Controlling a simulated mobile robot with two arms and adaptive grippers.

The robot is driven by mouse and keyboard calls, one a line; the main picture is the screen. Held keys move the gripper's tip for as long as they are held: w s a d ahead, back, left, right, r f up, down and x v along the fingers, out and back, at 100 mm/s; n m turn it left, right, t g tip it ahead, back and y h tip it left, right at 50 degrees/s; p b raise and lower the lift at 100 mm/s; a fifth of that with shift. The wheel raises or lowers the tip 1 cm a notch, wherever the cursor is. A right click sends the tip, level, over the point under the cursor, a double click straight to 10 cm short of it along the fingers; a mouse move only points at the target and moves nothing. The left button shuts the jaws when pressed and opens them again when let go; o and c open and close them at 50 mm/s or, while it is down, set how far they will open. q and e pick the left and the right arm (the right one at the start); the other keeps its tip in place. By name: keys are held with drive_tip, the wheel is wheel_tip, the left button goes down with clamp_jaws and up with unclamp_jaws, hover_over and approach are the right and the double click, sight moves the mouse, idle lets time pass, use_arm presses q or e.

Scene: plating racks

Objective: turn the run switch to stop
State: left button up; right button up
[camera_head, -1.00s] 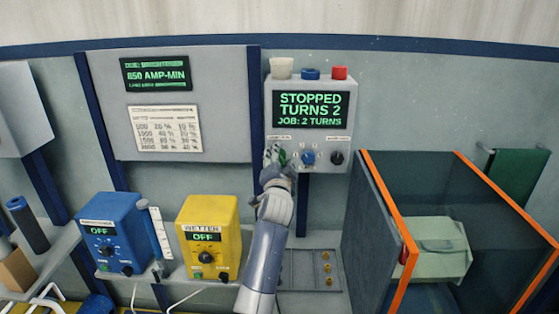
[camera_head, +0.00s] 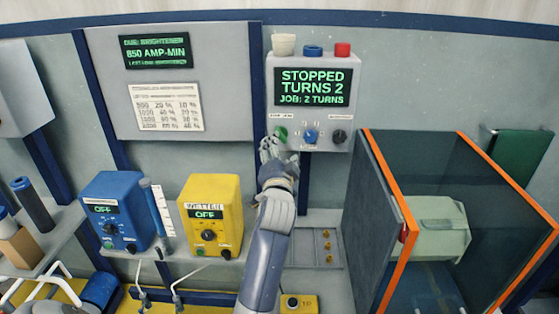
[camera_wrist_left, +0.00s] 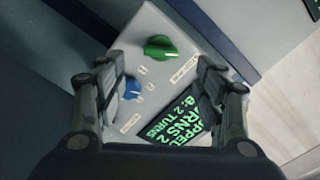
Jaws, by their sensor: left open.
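The grey control box (camera_head: 270,90) hangs on the wall, and its screen (camera_head: 313,87) reads "STOPPED, TURNS 2, JOB: 2 TURNS". Below the screen are a green knob (camera_head: 281,134), a blue knob (camera_head: 310,136) and a black knob (camera_head: 339,136); their labels are too small to read. My left gripper (camera_head: 269,146) is just below and in front of the green knob. In the left wrist view my left gripper (camera_wrist_left: 165,85) is open and empty, with the green knob (camera_wrist_left: 160,47) beyond the fingertips and the blue knob (camera_wrist_left: 131,88) by one finger. My right gripper is not in view.
White, blue and red fittings top the box. An orange-edged clear enclosure (camera_head: 392,190) stands to the right. A blue unit (camera_head: 111,212) and a yellow unit (camera_head: 212,215), both reading OFF, stand on the left shelf.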

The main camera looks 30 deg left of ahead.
use_arm(q)
drive_tip(key=shift+v, duration=1.95)
